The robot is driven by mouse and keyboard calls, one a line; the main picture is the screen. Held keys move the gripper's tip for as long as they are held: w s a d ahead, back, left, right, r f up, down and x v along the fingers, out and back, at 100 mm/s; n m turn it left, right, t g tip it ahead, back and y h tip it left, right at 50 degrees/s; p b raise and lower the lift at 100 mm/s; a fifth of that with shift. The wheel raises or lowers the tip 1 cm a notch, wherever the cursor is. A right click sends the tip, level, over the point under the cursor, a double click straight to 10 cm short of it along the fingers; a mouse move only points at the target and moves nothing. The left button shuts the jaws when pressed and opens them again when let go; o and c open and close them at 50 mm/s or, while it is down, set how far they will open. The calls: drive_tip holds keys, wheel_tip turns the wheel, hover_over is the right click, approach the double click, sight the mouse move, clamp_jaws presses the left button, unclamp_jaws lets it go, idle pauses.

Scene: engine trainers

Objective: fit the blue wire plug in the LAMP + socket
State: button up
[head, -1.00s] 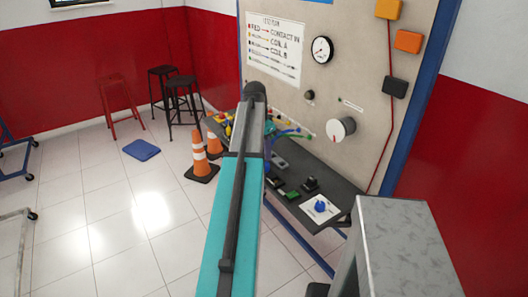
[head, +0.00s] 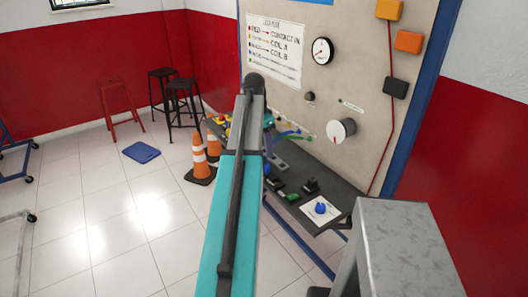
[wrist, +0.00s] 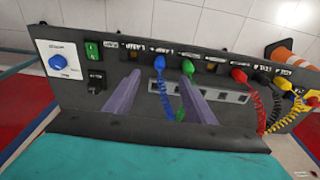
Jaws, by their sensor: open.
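In the wrist view the blue wire plug (wrist: 160,63) stands upright at the panel's socket row, by a label that seems to read LAMP +. Its coiled blue wire runs down the picture. I cannot tell how deep it sits. My gripper (wrist: 161,74) is open and empty, its two purple fingers spread on either side of the blue wire. The right finger's tip is close to the green plug (wrist: 187,68). Touching cannot be told. In the head view my arm mostly hides the gripper and the plug.
A red plug (wrist: 239,75), black plug (wrist: 262,79) and yellow plugs stand to the right with coiled wires. A blue knob (wrist: 60,64) and green switch (wrist: 92,50) are at left. An upright board with a gauge (head: 322,51) rises behind the bench; orange cones (head: 201,158) stand on the floor.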

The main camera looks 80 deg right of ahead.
wheel_tip(320, 180, up, 10)
drive_tip(key=w+a+b, duration=0.1)
drive_tip(key=b, duration=0.1)
drive_tip(key=shift+r, duration=0.15)
drive_tip(key=shift+w, duration=0.1)
idle(0.8)
